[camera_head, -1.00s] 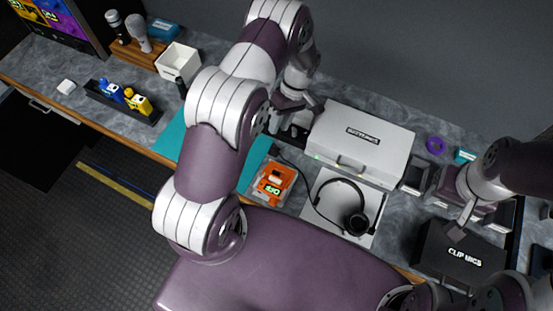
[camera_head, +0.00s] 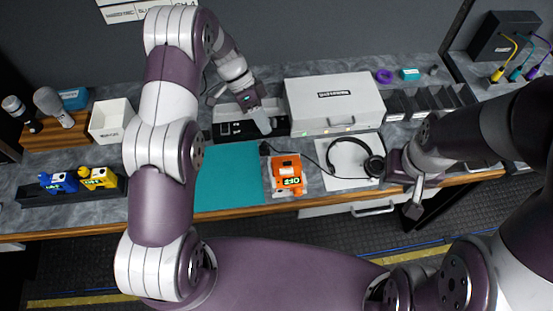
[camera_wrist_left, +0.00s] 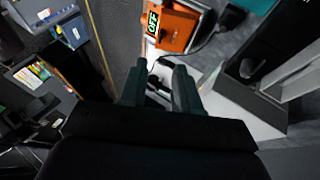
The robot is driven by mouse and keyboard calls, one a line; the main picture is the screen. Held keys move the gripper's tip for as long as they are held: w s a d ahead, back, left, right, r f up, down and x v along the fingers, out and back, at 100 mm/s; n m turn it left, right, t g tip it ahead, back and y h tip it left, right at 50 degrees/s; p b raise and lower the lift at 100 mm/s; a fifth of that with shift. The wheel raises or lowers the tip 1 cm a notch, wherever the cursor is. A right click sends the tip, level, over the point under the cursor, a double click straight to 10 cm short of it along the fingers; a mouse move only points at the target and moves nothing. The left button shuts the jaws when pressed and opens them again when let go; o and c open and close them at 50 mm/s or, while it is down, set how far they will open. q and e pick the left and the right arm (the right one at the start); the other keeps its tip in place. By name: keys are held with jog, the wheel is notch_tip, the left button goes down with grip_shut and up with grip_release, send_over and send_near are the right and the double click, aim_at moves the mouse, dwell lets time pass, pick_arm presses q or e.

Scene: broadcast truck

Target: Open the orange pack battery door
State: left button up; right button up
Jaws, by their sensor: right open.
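The orange pack (camera_head: 287,168) lies on a pale grey tray near the bench's front edge, right of the teal mat (camera_head: 228,178), with a green OFF label facing front. It also shows at the top of the left wrist view (camera_wrist_left: 177,30). I cannot make out whether its battery door is open or shut. My left gripper (camera_head: 240,112) is over the dark tray behind the teal mat, apart from the pack. Its two fingers stand apart in the left wrist view (camera_wrist_left: 160,82), with nothing clearly between them. My right gripper (camera_head: 410,195) is open near the front edge, right of the headphones.
Black headphones (camera_head: 374,166) lie on a white sheet right of the pack. A white case (camera_head: 334,101) stands behind them. A dark cable runs beside the pack. Black bins (camera_head: 430,100) are at the right; blue and yellow packs (camera_head: 98,178) are at the left.

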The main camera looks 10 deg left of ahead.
aim_at(286, 162)
pick_arm(q)
jog(key=p+x, duration=0.1)
jog(key=x, duration=0.2)
jog(key=p+x, duration=0.1)
jog(key=x, duration=0.2)
jog(key=p+x, duration=0.1)
jog(key=x, duration=0.2)
jog(key=shift+s, duration=0.3)
jog(key=shift+s+d+f+p, duration=0.1)
jog(key=shift+d+f+p, duration=0.4)
jog(key=shift+d+f, duration=0.6)
jog(key=shift+f, duration=0.4)
jog(key=shift+a+r, duration=0.1)
jog(key=shift+a, duration=0.1)
jog(key=shift+c, duration=0.3)
jog(key=shift+s, duration=0.1)
grip_shut()
pick_arm(e)
notch_tip(286, 162, up, 4)
jog(key=shift+w+r, duration=0.1)
jog(key=shift+w, duration=0.05)
